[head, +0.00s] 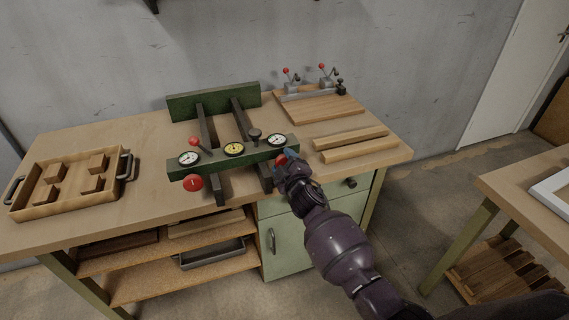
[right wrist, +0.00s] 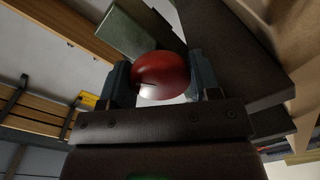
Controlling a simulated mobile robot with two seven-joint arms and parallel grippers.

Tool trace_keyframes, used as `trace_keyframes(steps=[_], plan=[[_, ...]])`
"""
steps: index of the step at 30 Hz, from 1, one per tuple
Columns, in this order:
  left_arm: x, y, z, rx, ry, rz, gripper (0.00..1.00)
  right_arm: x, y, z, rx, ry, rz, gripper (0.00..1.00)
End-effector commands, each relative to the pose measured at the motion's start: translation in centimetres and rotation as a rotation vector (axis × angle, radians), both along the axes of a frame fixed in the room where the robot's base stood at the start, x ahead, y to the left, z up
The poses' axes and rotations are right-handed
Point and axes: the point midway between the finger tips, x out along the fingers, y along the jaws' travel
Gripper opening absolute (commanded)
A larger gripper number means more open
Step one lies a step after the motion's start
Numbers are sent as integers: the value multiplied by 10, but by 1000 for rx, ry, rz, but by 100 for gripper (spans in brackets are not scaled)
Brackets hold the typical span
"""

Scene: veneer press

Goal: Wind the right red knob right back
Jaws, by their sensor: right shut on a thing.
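The green press (head: 233,156) stands on the workbench, with dials along its front bar. My right gripper (head: 283,161) is at the right end of that bar. In the right wrist view the gripper (right wrist: 160,82) is shut on a red knob (right wrist: 162,75), one finger on each side of it. My left gripper is not in view.
A wooden tray (head: 68,206) with several blocks stands at the bench's left. Two wooden strips (head: 350,138) lie at the right, before a wooden board with clamps (head: 318,105). Another table (head: 520,195) stands at the far right, with floor between.

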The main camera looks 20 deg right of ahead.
Motion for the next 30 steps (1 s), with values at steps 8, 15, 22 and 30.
trace_keyframes(steps=[8,15,22,30], plan=[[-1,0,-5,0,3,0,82,0,0,-1,-265,-8,0,33],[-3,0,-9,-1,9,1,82,0,0,-1,-493,-15,0,33],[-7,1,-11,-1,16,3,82,0,0,-1,-706,-23,1,33],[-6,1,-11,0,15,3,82,0,0,-1,-912,-30,1,33]])
